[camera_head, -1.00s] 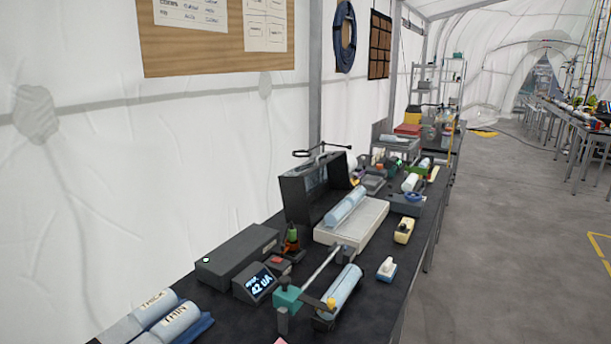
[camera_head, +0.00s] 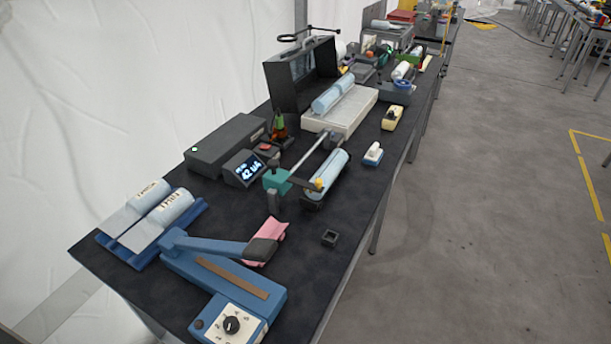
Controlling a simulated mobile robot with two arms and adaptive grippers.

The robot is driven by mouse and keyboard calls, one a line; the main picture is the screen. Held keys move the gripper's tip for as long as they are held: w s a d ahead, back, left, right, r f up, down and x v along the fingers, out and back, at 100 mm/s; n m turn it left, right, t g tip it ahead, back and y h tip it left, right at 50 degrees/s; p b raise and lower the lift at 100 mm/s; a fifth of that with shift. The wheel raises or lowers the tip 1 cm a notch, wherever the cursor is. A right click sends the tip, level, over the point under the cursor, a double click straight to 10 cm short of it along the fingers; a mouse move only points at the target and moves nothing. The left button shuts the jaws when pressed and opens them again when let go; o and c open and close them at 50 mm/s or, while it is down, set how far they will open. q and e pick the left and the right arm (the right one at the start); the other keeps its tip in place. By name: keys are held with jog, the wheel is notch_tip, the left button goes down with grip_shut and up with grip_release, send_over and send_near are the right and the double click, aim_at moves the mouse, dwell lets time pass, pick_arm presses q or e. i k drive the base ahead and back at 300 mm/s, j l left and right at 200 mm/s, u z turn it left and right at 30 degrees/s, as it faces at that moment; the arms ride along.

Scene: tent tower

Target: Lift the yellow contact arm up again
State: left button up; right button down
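A teal block (camera_head: 277,181) stands on the dark bench. A short dark arm (camera_head: 299,182) reaches right from it to a small yellow tip (camera_head: 319,184), the only yellow part I can make out there. The tip is at the near end of a light blue roll (camera_head: 327,174) in a dark cradle. I cannot tell whether it touches the roll. A metal rod (camera_head: 316,156) runs from the teal block toward the back. A display box (camera_head: 246,169) left of it reads about 42 uA. Neither of my grippers is in view.
A blue sealer-like device (camera_head: 222,278) with a dial and raised lever fills the bench's near end. Labelled rolls (camera_head: 165,204) lie left. A white-and-blue block (camera_head: 373,154) and a small dark square holder (camera_head: 329,238) stand right. The floor right of the bench is clear.

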aim_at(317, 186)
jog(key=i+l+u, duration=0.3)
jog(key=l+u, duration=0.15)
jog(key=l, duration=1.5)
jog(key=l+u, duration=0.5)
jog(key=l, duration=1.4)
